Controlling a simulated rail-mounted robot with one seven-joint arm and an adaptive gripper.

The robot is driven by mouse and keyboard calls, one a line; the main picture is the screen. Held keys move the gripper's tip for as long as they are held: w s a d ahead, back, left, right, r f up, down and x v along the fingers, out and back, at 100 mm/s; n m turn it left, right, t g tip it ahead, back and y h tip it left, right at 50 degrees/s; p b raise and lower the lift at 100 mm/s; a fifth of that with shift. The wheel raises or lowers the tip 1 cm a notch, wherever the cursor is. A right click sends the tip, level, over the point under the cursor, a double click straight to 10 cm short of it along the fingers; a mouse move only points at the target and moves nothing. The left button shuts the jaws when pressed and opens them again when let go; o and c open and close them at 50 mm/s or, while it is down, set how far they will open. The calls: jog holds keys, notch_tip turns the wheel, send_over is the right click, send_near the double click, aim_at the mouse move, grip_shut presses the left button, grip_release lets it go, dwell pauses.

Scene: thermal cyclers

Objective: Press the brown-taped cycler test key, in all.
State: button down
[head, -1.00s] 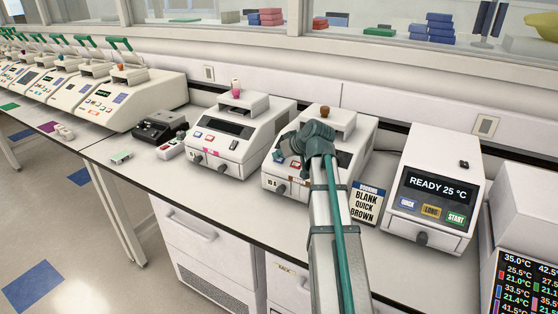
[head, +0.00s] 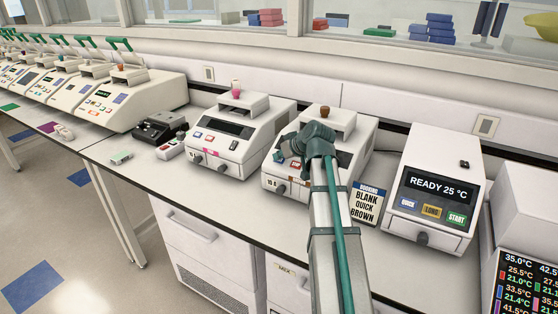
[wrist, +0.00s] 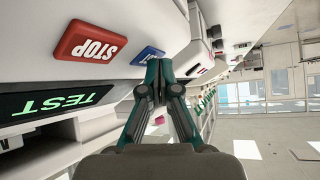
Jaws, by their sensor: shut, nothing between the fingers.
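The brown-taped cycler (head: 352,132) is the white machine with a brown knob on its lid in the head view; my arm hides much of its front. A strip of brown tape (head: 301,195) shows low on its front. In the wrist view its panel appears upside down, with a red STOP key (wrist: 88,45), a blue key (wrist: 147,55) and a dark strip with green letters TEST (wrist: 55,103). My gripper (wrist: 160,66) is shut and empty, its tips beside the blue key. I cannot tell whether they touch the panel. The head view shows the gripper (head: 280,157) at the panel's left part.
A similar cycler with pink tape (head: 212,152) stands to the left. A card reading BLANK QUICK BROWN (head: 366,203) and a cycler showing READY 25 °C (head: 440,160) stand to the right. The bench front edge (head: 240,238) is clear.

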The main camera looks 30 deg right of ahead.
jog(key=shift+s+a+r+p, duration=0.2)
jog(key=shift+a+r+p, duration=0.2)
jog(key=shift+r, duration=0.25)
jog(key=shift+r, duration=0.1)
jog(key=r+p, duration=0.1)
jog(key=s+a+r+p, duration=0.1)
jog(key=r+p, duration=0.1)
jog(key=r, duration=0.1)
jog(key=shift+s+a+r, duration=0.1)
jog(key=shift+s+a, duration=0.05)
jog(key=shift+a, duration=0.25)
dwell(0.6)
